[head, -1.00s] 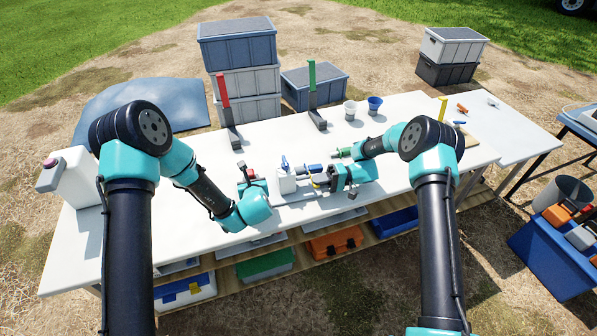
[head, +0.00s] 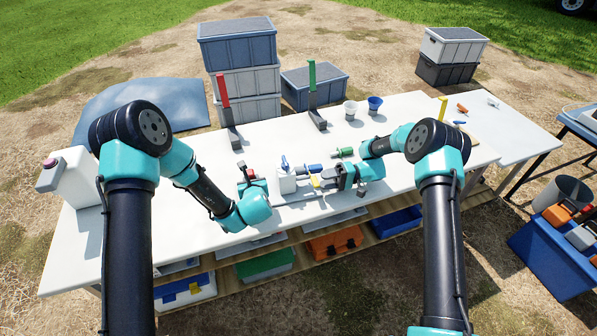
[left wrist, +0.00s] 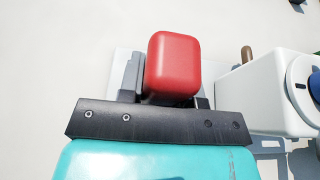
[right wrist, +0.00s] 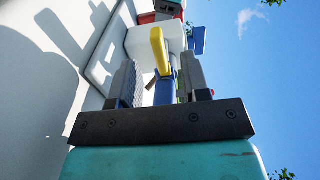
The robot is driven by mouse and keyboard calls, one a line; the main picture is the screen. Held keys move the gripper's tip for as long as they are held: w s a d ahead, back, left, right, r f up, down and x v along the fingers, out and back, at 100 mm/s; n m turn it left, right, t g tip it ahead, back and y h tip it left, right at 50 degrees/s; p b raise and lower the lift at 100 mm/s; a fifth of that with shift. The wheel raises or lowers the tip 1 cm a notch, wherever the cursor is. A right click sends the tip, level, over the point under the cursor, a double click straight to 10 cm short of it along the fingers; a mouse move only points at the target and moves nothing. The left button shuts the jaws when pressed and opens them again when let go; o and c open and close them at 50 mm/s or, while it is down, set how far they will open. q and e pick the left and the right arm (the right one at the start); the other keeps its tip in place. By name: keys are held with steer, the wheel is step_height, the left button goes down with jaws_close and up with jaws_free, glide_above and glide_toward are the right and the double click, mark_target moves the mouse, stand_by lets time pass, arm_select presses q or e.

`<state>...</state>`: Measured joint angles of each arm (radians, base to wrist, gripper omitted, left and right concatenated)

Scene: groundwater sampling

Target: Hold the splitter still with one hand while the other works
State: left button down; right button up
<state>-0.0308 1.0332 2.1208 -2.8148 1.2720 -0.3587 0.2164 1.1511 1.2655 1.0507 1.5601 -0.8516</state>
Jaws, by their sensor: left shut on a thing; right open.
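The splitter (head: 287,184) is a white block on a grey plate in the middle of the table, with a blue lever on top. It shows at the right of the left wrist view (left wrist: 262,95). My left gripper (head: 250,180) is shut on a red block (left wrist: 173,68) just left of the white block. My right gripper (right wrist: 163,82) is open at the splitter's right side. A yellow lever (right wrist: 159,48) and a blue part (right wrist: 164,93) show in line with the gap between its fingers. I cannot tell whether the fingers touch them.
A blue fitting (head: 308,168) and a green fitting (head: 343,152) lie near the splitter. Behind stand a red-topped holder (head: 224,92), a green-topped holder (head: 312,82), and a white cup (head: 350,110) beside a blue cup (head: 374,105).

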steer(key=d, duration=0.3)
steer(key=w+d, duration=0.1)
steer(key=d, duration=0.5)
steer(key=shift+w, duration=0.25)
arm_select(q)
steer(key=c, duration=0.7)
jaws_free()
steer(key=shift+s, duration=0.1)
steer(key=v, duration=1.2)
steer(key=shift+a, duration=0.15)
